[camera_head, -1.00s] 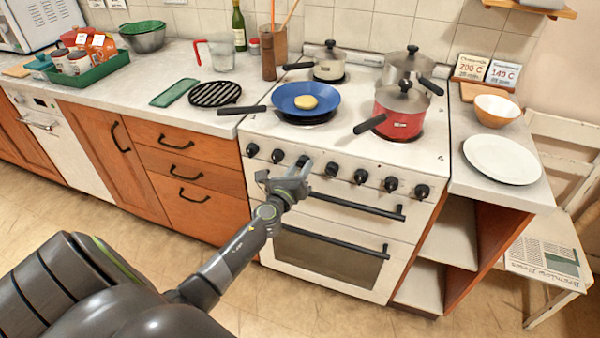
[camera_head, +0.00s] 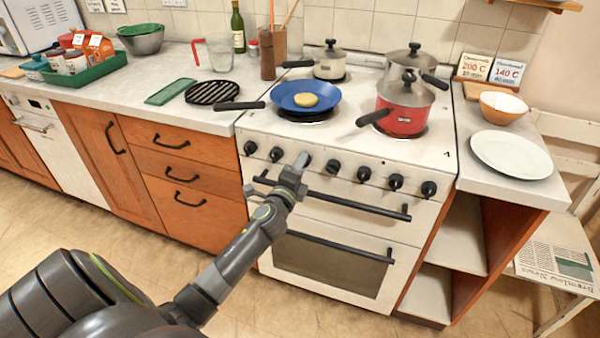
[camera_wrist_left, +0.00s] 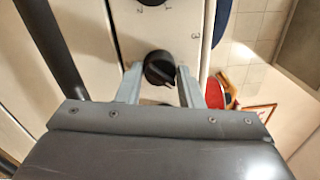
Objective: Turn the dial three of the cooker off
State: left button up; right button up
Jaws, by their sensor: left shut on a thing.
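The white cooker (camera_head: 262,125) has a row of several black dials on its front panel. The third dial from the left is largely hidden by my left gripper (camera_head: 300,163) in the head view. In the left wrist view, this black dial (camera_wrist_left: 160,68) sits between the two grey fingers of my left gripper (camera_wrist_left: 158,84), which is shut on it. A pale mark shows on the dial's lower right. The neighbouring dials (camera_head: 276,154) and (camera_head: 333,167) stand free on either side. My right gripper is in neither view.
The upper oven handle (camera_head: 335,200) runs just below the gripper. Drawers lie left, a side counter right.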

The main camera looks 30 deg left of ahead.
pick_arm(q)
jog(key=n+b, duration=0.1)
jog(key=n, duration=0.2)
jog(key=shift+f+b, duration=0.2)
jog(key=shift+b, duration=0.1)
jog(key=n+b, duration=0.1)
jog(key=n, duration=0.1)
jog(key=shift+n, duration=0.4)
jog(key=n+b, duration=0.1)
jog(key=n, duration=0.1)
jog(key=shift+n+y, duration=0.3)
jog(key=shift+r+n+g+b, duration=0.1)
jog(key=shift+n+g+b, duration=0.2)
jog(key=shift+n+b, duration=0.15)
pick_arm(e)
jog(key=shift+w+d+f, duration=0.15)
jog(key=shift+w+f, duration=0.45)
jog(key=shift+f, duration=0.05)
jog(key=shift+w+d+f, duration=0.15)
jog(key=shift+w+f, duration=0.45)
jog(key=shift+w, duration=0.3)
pick_arm(q)
jog(key=o, duration=1)
jog(key=shift+c, duration=0.2)
jog(key=shift+s, duration=0.1)
jog(key=v, duration=1.7)
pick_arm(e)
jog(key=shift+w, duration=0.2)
